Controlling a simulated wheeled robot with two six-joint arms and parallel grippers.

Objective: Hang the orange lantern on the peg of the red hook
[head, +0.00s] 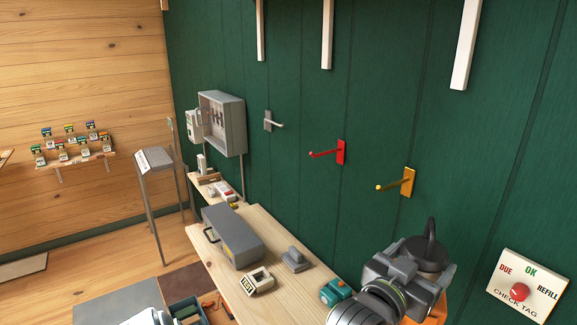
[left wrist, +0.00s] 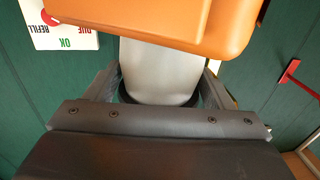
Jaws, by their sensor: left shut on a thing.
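The orange lantern (head: 437,311) is at the lower right of the head view, mostly hidden behind my left gripper; its dark top and loop handle (head: 431,240) stick up above. My left gripper (head: 418,262) is shut on it. In the left wrist view the lantern's orange body (left wrist: 150,22) fills the top, and its grey part (left wrist: 160,72) sits between the fingers. The red hook (head: 341,152) is on the green wall, its peg pointing out to the left, bare; it also shows in the left wrist view (left wrist: 289,72). The lantern is apart from it, lower and to the right. My right gripper is not in view.
A yellow hook (head: 408,182) and a grey hook (head: 267,121) flank the red one. A grey electrical box (head: 222,122) hangs farther left. A wooden bench (head: 262,222) with a grey toolbox (head: 232,238) stands below. A check-tag sign (head: 525,284) is at right.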

